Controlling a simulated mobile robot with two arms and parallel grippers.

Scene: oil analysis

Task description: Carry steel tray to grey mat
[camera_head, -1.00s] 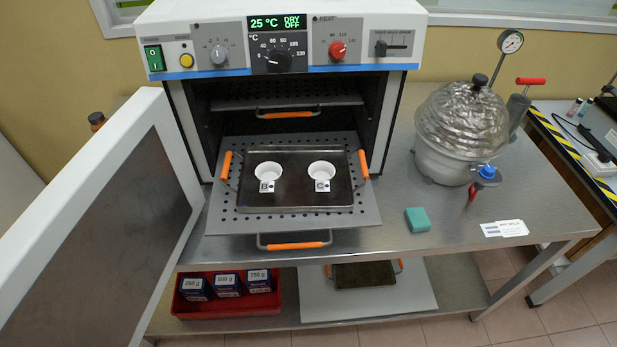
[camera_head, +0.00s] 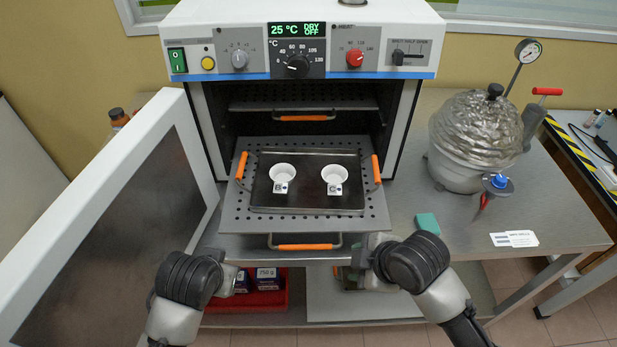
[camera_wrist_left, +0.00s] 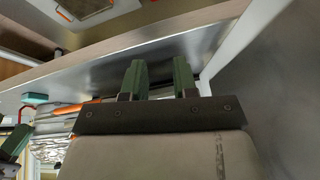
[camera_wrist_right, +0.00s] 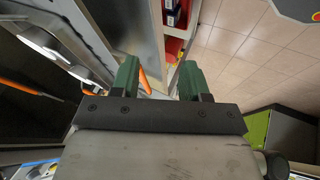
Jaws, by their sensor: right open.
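The steel tray (camera_head: 307,206) lies on a pulled-out perforated shelf (camera_head: 235,218) of the open oven. It has an orange handle (camera_head: 241,166) at the left and another (camera_head: 376,168) at the right, and carries two white dishes (camera_head: 283,173) with letter labels. My left gripper (camera_wrist_left: 158,75) is open and empty, low and in front of the shelf's left side. My right gripper (camera_wrist_right: 158,80) is open and empty, in front of the shelf's right side. Both are apart from the tray. A pale grey sheet (camera_head: 330,313) on the lower shelf may be the mat; my right arm partly covers it.
The oven door (camera_head: 150,190) stands open at the left. A foil-covered vessel (camera_head: 470,140), a teal block (camera_head: 428,223) and white cards (camera_head: 514,239) stand on the bench at the right. A red bin (camera_head: 270,297) with boxes sits below. The bench between block and cards is clear.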

